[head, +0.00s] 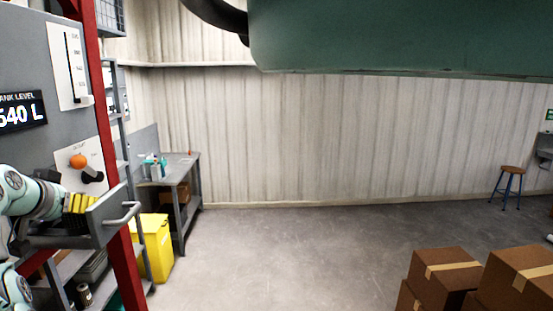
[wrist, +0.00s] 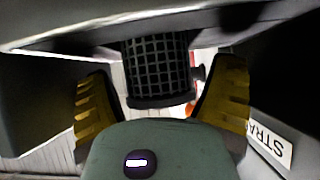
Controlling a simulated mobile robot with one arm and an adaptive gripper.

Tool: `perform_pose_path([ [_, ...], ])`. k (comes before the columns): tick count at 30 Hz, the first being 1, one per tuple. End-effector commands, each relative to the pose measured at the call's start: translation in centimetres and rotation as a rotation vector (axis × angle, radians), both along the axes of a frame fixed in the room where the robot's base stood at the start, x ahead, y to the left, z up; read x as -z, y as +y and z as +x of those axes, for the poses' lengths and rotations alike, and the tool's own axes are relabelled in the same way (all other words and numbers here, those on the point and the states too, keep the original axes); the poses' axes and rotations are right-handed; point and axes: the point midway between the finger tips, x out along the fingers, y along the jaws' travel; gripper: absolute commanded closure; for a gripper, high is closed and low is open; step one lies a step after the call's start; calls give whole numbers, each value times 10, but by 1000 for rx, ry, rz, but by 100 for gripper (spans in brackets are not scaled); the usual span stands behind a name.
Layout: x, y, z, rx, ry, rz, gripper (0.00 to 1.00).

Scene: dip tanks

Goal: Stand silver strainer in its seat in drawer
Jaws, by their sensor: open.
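The strainer (wrist: 158,65), a dark mesh cylinder with a solid rim, shows in the upper middle of the wrist view. It lies between the two yellow fingers of my gripper (wrist: 162,75), with gaps on both sides. My gripper is open; no finger clearly touches the strainer. The drawer (head: 108,215) stands pulled out at the left of the head view, and the yellow fingers of my gripper (head: 80,203) are at its top edge. A label reading "STRA" (wrist: 270,150) shows in the wrist view. The strainer is hidden in the head view, and its seat cannot be made out.
A red post (head: 95,110) and a grey panel (head: 60,130) with a tank level display stand beside the drawer. A yellow bin (head: 155,245) and a workbench (head: 180,170) are behind it. Cardboard boxes (head: 445,275) are at lower right. The middle floor is clear.

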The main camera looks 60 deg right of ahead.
Motion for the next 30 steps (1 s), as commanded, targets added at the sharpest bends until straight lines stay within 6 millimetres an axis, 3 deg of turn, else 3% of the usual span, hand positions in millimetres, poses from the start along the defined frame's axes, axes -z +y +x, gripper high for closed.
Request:
perform_pose_path([
  [5, -5, 0, 0, 0, 0, 0, 16],
  [11, -11, 18, -12, -4, -7, -1, 16],
  [15, -28, 37, -26, -5, -10, 0, 16],
  [19, -41, 42, -30, -3, -4, -1, 16],
  [30, -45, 48, -39, 2, 1, 1, 16],
])
